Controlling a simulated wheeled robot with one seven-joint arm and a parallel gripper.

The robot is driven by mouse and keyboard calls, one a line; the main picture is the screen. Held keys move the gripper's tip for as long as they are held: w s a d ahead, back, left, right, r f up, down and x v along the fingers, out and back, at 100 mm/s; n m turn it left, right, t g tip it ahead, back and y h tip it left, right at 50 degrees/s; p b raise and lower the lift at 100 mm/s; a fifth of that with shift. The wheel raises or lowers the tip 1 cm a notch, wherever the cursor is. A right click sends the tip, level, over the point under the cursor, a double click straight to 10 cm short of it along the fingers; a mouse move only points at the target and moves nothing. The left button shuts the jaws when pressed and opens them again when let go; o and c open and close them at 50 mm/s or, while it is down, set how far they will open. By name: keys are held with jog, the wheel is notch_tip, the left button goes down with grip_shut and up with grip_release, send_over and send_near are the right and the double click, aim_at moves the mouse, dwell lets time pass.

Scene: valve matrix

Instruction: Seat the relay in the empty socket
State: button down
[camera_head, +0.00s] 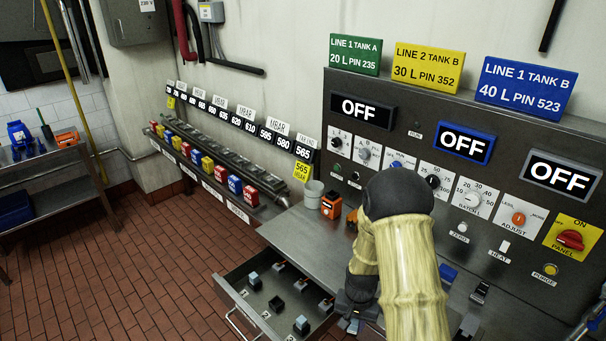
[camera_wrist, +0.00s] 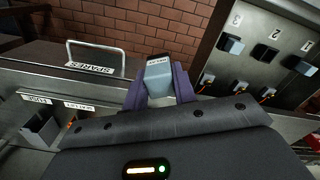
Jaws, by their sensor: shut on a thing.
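My gripper (camera_wrist: 158,92) is shut on a small pale blue-grey block with a dark end and a white label, the relay (camera_wrist: 158,75). In the wrist view the drawer panel (camera_wrist: 285,32) is at upper right, marked 3, 2, 1.
A grey control console (camera_head: 430,140) with OFF displays stands behind my arm. A white cup (camera_head: 313,194) and an orange device (camera_head: 331,205) stand on the counter. Brick floor is free at left.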

aim_at(357, 328)
jog(key=f+n, duration=0.1)
jog(key=d+f+n, duration=0.1)
jog(key=f, duration=0.1)
jog(key=w+f+n, duration=0.1)
jog(key=shift+d+f+n, duration=0.2)
jog(key=shift+f+n, duration=0.2)
